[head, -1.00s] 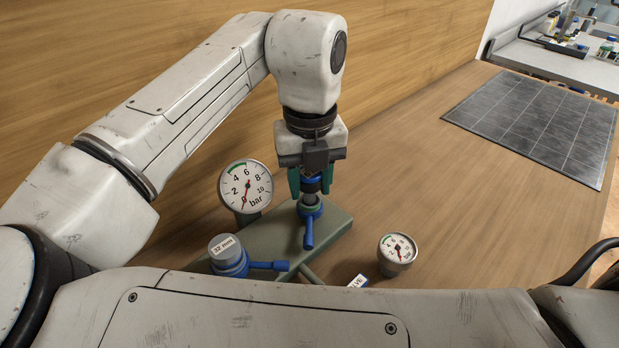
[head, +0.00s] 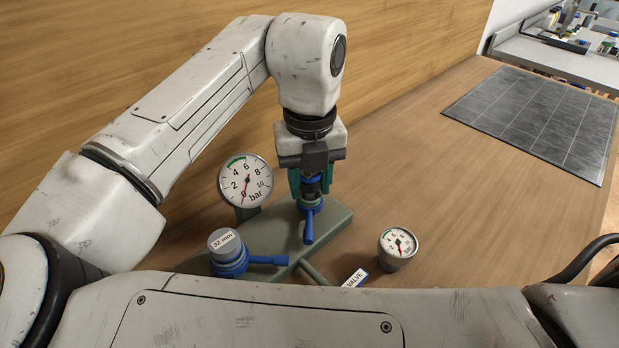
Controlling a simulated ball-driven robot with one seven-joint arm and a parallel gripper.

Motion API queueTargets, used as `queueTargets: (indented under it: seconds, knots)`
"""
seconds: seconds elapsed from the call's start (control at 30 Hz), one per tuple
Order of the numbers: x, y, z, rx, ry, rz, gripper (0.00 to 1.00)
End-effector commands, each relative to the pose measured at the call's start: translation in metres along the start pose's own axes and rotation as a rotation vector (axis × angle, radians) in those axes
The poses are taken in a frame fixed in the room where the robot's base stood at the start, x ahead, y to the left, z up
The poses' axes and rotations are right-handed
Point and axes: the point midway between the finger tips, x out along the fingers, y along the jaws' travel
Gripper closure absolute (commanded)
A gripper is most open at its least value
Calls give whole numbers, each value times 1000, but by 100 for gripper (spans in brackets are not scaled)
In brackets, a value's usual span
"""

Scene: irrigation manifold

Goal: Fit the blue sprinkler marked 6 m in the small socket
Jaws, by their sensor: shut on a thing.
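My gripper (head: 310,192) has green fingers, shut around a small blue and dark piece (head: 312,183), seemingly the sprinkler. The piece is upright over the small blue-collared socket with a lever (head: 309,226), on the far right part of the grey-green manifold base (head: 333,222). The fingers hide much of the piece, and no 6 m mark is readable. I cannot tell whether it is seated in the socket or just above it. A larger blue fitting with a grey top marked 32 mm (head: 224,241) stands at the near left of the base, its lever pointing right.
A large bar gauge (head: 246,182) stands close left of my gripper. A smaller gauge (head: 398,247) stands on the wooden bench to the right, near a VALVE label (head: 355,279). A dark gridded mat (head: 535,120) lies at the back right; the bench between is clear.

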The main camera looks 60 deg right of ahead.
Motion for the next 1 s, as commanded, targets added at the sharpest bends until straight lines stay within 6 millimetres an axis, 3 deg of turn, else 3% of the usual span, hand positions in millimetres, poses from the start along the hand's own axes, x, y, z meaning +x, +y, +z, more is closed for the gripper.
queueTargets:
  seconds: [0.43, 0.47, 0.73, 0.93, 1.0]
  knots:
    - [1, 0, 0, 0, 0, 0, 90]
    - [1, 0, 0, 0, 0, 0, 58]
    - [1, -1, 0, 1, 1, -1, 32]
    - [1, 0, 0, 0, 0, -1, 29]
    - [1, 0, 0, 0, 0, 0, 23]
